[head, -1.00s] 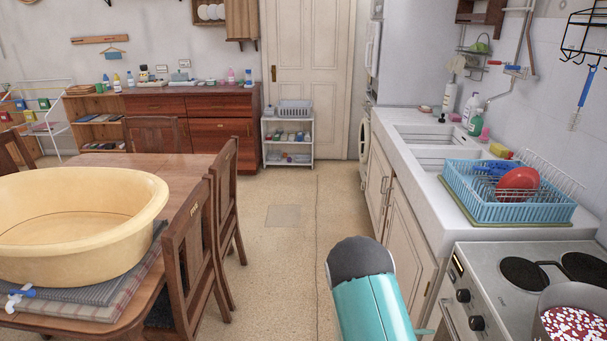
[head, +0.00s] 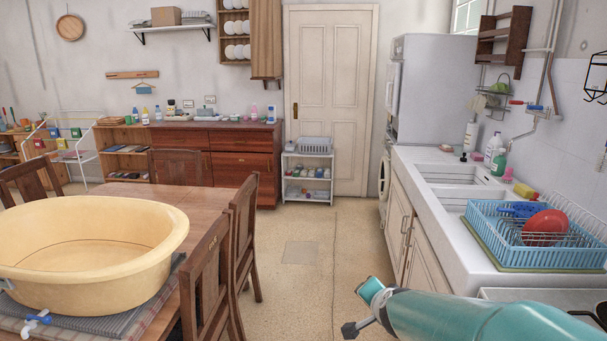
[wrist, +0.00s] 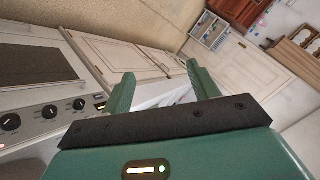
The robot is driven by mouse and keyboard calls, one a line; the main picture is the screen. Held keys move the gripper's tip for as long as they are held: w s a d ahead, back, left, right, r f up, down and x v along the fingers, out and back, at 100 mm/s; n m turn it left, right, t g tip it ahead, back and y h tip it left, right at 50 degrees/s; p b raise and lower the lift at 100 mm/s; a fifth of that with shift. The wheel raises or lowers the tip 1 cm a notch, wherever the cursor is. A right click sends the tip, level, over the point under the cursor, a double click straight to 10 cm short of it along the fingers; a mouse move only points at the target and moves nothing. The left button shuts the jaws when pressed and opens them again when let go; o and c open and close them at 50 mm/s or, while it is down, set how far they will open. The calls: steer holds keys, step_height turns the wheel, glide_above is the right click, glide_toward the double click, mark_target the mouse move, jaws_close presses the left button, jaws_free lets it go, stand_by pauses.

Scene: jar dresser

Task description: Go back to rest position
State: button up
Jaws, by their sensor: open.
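My gripper shows in the wrist view (wrist: 160,88) with its two green fingers spread apart and nothing between them. Beyond the fingers are pale cabinet doors (wrist: 125,58), seen tilted. In the head view my teal arm reaches in from the lower right, in front of the counter cabinets.
A wooden table (head: 135,196) with a large yellow basin (head: 85,255) and chairs (head: 243,235) stands at left. The counter at right holds a sink (head: 452,175) and a blue dish rack (head: 520,240) with a red bowl (head: 546,226). The floor (head: 300,285) between is clear.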

steer(key=s+r+n+g, duration=0.2)
steer(key=s+r+n, duration=0.1)
steer(key=s, duration=0.9)
steer(key=s+r+n+g, duration=0.2)
steer(key=s+n, duration=0.4)
steer(key=s, duration=0.6)
steer(key=shift+s+r+n+g, duration=0.25)
steer(key=shift+r+n+g, duration=0.05)
steer(key=shift+r, duration=0.15)
steer(key=c, duration=0.5)
steer(key=shift+d, duration=0.15)
steer(key=shift+d, duration=0.1)
